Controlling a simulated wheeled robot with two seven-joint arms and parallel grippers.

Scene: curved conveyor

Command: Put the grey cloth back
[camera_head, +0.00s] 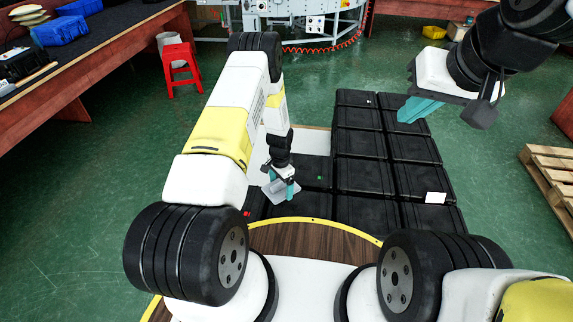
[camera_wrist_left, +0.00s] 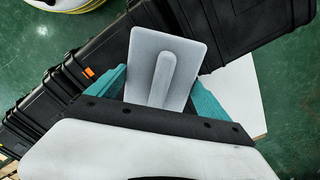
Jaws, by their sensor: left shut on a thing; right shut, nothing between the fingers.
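My left gripper (camera_head: 286,188) is shut on a light grey flat piece (camera_head: 273,190), low over the black cases near the wooden round top. In the left wrist view the grey piece (camera_wrist_left: 185,47) is a rounded rectangle with a raised ridge down its middle. It sits between the teal fingers of the left gripper (camera_wrist_left: 163,95). It looks stiff; I cannot tell that it is cloth. No other grey cloth can be made out. My right gripper (camera_head: 416,109) is shut and empty, raised at the upper right over the cases.
Black cases (camera_head: 361,145) stand in rows ahead, one with a white label (camera_head: 436,198). A red stool (camera_head: 180,70) and a bench (camera_head: 85,55) with blue bins (camera_head: 61,30) are at the left. A pallet (camera_head: 553,175) lies at the right. Green floor is clear at the left.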

